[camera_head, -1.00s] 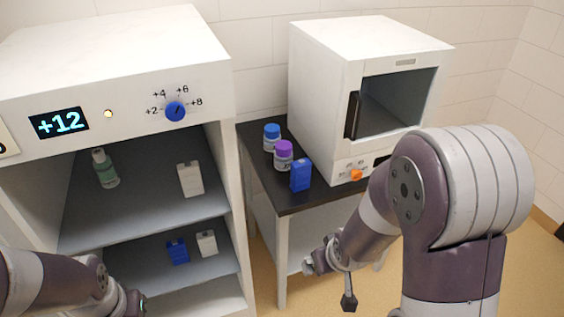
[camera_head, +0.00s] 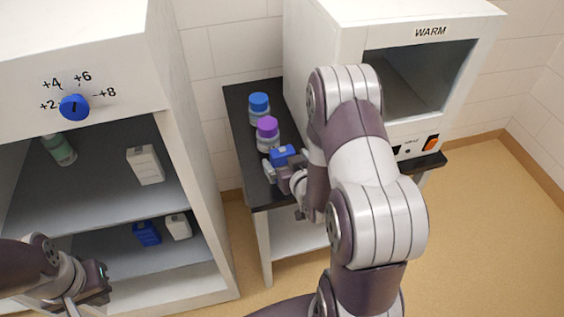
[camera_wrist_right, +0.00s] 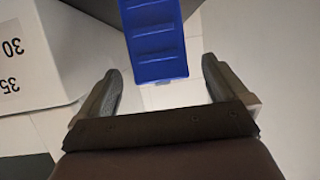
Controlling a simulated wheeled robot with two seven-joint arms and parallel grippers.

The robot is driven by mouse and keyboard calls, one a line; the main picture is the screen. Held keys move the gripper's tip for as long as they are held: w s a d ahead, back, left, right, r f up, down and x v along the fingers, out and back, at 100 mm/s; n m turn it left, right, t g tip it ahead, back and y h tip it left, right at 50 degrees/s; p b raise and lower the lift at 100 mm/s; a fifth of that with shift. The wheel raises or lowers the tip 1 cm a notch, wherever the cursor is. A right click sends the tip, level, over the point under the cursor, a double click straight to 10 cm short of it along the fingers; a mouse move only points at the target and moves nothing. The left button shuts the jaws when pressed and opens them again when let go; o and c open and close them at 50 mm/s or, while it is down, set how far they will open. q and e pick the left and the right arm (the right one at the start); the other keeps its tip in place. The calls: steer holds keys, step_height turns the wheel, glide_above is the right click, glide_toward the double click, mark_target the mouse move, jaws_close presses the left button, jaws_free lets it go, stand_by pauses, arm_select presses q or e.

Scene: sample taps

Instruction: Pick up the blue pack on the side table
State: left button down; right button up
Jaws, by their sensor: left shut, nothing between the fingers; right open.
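The blue pack (camera_head: 283,155) stands on the black-topped side table (camera_head: 243,118), near its front edge. My right gripper (camera_head: 278,172) is open right at the pack and hides its lower part in the head view. In the right wrist view the blue pack (camera_wrist_right: 155,40) lies ahead of the open fingers (camera_wrist_right: 163,88), roughly centred between them. I cannot tell whether its near end is inside the fingers. My left gripper (camera_head: 98,283) is shut and empty at the lower left, in front of the open cabinet.
A purple-capped bottle (camera_head: 267,133) and a blue-capped bottle (camera_head: 259,106) stand behind the pack. The white warmer (camera_head: 335,30) is to the right. The cabinet (camera_head: 185,150) at left holds a green bottle (camera_head: 60,149), white packs (camera_head: 146,165) and another blue pack (camera_head: 147,233).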

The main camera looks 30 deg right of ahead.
steer(key=x, duration=0.4)
steer(key=shift+r, duration=0.25)
steer(key=c, duration=1.2)
steer(key=shift+r, duration=0.1)
